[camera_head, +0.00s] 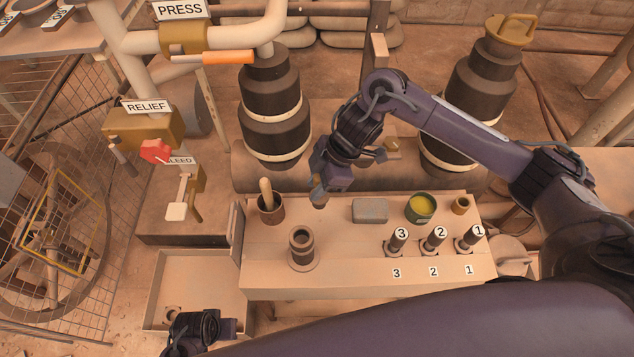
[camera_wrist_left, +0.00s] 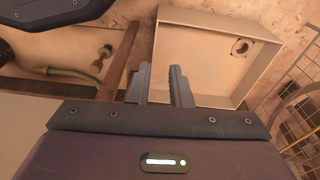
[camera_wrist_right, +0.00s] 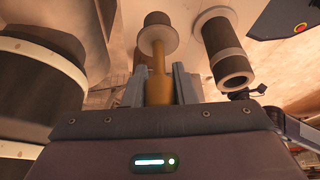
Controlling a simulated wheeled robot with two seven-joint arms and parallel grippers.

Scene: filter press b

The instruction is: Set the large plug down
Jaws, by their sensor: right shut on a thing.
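My right gripper (camera_head: 318,196) is over the table, between the stick-holding pot and a grey block. In the right wrist view its fingers (camera_wrist_right: 160,84) flank an ochre, shaft-like piece (camera_wrist_right: 160,92). In the head view the fingers hide that piece, and I cannot tell if it is the large plug. A dark, collared tube (camera_head: 302,245) stands upright on the table, apart from the gripper; it also shows in the right wrist view (camera_wrist_right: 224,50). My left gripper (camera_wrist_left: 162,82) is open and empty near the open tray.
On the table (camera_head: 350,278) are a brown pot (camera_head: 271,210) with a stick, a grey block (camera_head: 370,210), a green pot (camera_head: 420,209) and three numbered pieces at the right. Large dark vessels (camera_head: 275,115) stand behind. A shallow tray (camera_head: 195,275) lies left.

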